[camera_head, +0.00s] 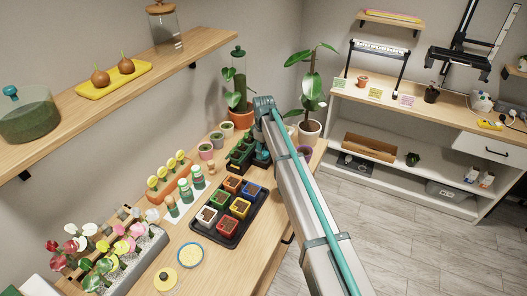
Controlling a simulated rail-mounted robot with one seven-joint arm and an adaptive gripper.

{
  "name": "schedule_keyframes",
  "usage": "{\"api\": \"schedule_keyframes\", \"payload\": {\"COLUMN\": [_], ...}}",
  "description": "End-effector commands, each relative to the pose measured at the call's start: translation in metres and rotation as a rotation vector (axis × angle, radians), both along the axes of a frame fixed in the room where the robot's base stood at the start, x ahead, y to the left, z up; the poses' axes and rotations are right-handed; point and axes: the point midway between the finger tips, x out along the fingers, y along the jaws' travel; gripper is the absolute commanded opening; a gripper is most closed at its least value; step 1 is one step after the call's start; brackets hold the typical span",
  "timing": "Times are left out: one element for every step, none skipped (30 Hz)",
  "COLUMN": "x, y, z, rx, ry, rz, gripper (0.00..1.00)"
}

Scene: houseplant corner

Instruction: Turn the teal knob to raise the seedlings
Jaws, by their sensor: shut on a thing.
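My gripper (262,161) is at the far end of my arm, pointing down at the right side of a dark tray of green seedlings (239,154) on the wooden bench. It is shut at the place of the teal knob, beside the seedlings. The fingertips are small and dark here, and the knob itself is hidden or too small to make out. The seedlings stand in a dark holder just left of the gripper. How high they are raised cannot be told.
A black tray (228,240) with several coloured soil pots is in front of the seedlings. Small pots (206,151) stand behind left. Potted plants (309,132) are close behind my wrist. A shelf (60,125) overhangs the bench's left. A floral rack (140,265) stands front left.

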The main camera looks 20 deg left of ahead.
Motion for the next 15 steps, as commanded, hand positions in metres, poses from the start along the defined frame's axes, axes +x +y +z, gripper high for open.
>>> {"api": "schedule_keyframes", "payload": {"x": [-0.0001, -0.0001, -0.0001, -0.0001, -0.0001, 0.0000, 0.0000, 0.0001, 0.0002, 0.0002, 0.0002, 0.0002, 0.0002, 0.0002, 0.0002], "y": [0.0000, 0.0000, 0.0000, 0.0000, 0.0001, 0.0001, 0.0001, 0.0002, 0.0003, 0.0003, 0.0003, 0.0003, 0.0004, 0.0004, 0.0004], "z": [0.0001, 0.0001, -0.0001, -0.0003, -0.0007, -0.0013, -0.0018, -0.0022, -0.0026, -0.0026, -0.0026, -0.0023, -0.0021, -0.0018, -0.0013], "rx": [0.000, 0.000, 0.000, 0.000, 0.000, 0.000, 0.000, 0.000, 0.000, 0.000, 0.000, 0.000, 0.000, 0.000, 0.001], "ry": [0.000, 0.000, 0.001, 0.000, 0.000, 0.000, 0.000, 0.000, 0.000, 0.000, 0.000, 0.000, 0.000, 0.000, 0.000], "rz": [0.000, 0.000, -0.002, -0.007, -0.017, -0.036, -0.054, -0.076, -0.109, -0.134, -0.159, -0.189, -0.209, -0.226, -0.244], "gripper": [0.14, 0.14, 0.14, 0.14, 0.14, 0.14, 0.14, 0.14, 0.14, 0.14, 0.14, 0.14, 0.14, 0.14, 0.14]}}
